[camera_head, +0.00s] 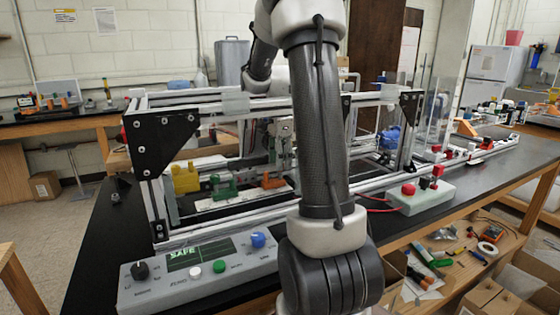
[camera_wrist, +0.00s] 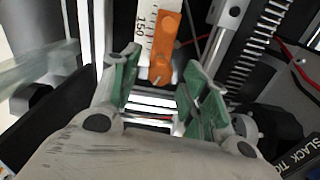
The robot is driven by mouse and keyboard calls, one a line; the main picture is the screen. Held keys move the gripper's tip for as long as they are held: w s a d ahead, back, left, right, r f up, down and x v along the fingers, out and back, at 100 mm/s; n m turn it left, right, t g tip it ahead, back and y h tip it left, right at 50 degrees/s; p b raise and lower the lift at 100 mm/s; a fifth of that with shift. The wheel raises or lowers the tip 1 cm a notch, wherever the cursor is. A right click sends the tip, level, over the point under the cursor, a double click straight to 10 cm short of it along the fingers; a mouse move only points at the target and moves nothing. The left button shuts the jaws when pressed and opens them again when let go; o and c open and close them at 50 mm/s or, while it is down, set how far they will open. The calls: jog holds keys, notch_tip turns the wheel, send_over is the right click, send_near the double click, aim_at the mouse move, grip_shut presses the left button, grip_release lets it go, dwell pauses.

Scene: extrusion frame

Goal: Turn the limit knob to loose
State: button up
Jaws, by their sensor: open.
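No knob in view carries a label that I can read as the limit knob. The control box (camera_head: 200,272) at the front left has a black knob (camera_head: 140,271) with a light pointer mark and a blue knob (camera_head: 258,240); their small labels are unreadable. In the wrist view, a dark round part (camera_wrist: 282,122) sits at the right beside a black label (camera_wrist: 296,157) reading "SLACK TI", cut off by the edge. My gripper (camera_wrist: 162,95) is open, its green-padded fingers apart with nothing held. An orange piece (camera_wrist: 164,50) on a ruler marked 150 lies beyond the fingertips.
The extrusion frame (camera_head: 205,103) surrounds the work area, with yellow (camera_head: 186,178), green and orange parts inside. The box screen (camera_head: 200,252) reads "SAFE". A grey box with a red button (camera_head: 409,189) stands at the right. My arm hides the frame's middle.

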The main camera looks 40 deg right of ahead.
jog(key=shift+f, duration=0.25)
jog(key=shift+c, duration=0.3)
grip_shut()
jog(key=n, duration=0.4)
jog(key=shift+n, duration=2)
